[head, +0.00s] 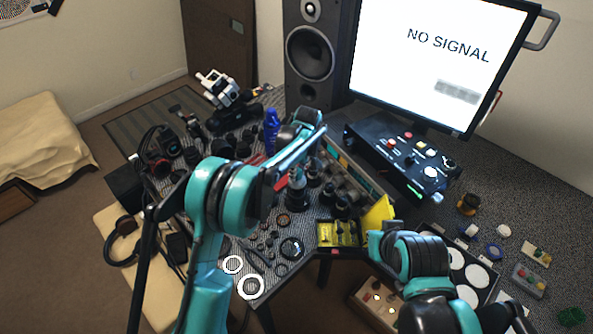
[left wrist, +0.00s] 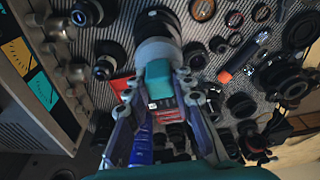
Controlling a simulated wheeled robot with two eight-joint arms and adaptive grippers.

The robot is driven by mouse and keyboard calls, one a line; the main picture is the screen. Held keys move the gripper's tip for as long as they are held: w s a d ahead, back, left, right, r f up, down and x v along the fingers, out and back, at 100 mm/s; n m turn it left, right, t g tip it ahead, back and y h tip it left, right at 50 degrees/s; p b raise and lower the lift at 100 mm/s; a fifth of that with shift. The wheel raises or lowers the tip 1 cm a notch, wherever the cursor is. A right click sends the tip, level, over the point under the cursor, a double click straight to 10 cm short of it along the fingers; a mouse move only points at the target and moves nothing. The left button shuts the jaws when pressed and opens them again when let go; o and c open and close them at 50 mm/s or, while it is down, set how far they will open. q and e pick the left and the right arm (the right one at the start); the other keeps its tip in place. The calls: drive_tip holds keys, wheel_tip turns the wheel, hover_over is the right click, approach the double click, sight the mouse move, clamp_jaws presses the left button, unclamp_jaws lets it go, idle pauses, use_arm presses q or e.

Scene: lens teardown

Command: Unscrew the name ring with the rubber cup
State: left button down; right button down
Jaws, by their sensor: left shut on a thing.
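A dark lens (head: 297,194) stands upright among parts on the grey mat; it also shows at the top of the left wrist view (left wrist: 156,22). A pale grey round piece, which looks like the rubber cup (left wrist: 158,50), lies in line with the lens's near end. I cannot tell whether they touch. My left gripper (left wrist: 160,84) is shut on the cup's teal block-like part, one finger on each side. The name ring cannot be made out.
A yellow open case (head: 338,234) stands at the front edge. A control box (head: 395,155) sits below the monitor (head: 435,60). A blue bottle (head: 271,131) stands behind the left arm. Loose rings and lenses crowd the mat, leaving little free room.

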sight(298, 178)
use_arm(q)
drive_tip(key=shift+f+b, duration=0.45)
drive_tip(key=shift+f, duration=0.7)
drive_tip(key=shift+f+b, duration=0.55)
idle(0.7)
drive_tip(key=n, duration=0.5)
drive_tip(key=shift+g+y, duration=0.3)
drive_tip(key=n+g, duration=0.1)
drive_tip(key=n, duration=0.9)
drive_tip(key=shift+n+g, duration=0.3)
drive_tip(key=n+h, duration=0.1)
drive_tip(key=n, duration=0.4)
drive_tip(key=shift+g, duration=0.3)
drive_tip(key=shift+r, duration=0.1)
